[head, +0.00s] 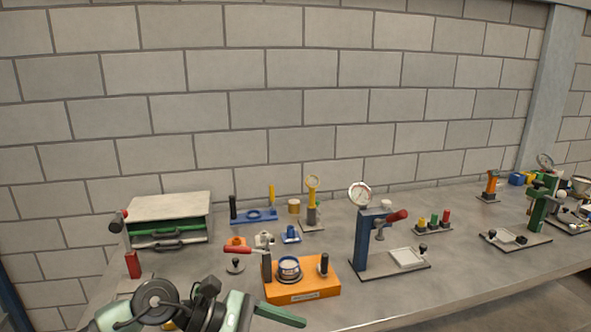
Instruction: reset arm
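My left arm comes in at the bottom left of the head view, in front of the bench. Its dark round joints and pale green parts show, and the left gripper (262,313) is at its right end. One long green finger points right, below the orange block. The other finger is not clearly visible, so I cannot tell how far apart they are. I see nothing held in it. My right gripper is not in view.
The grey bench (330,298) runs along a block wall.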

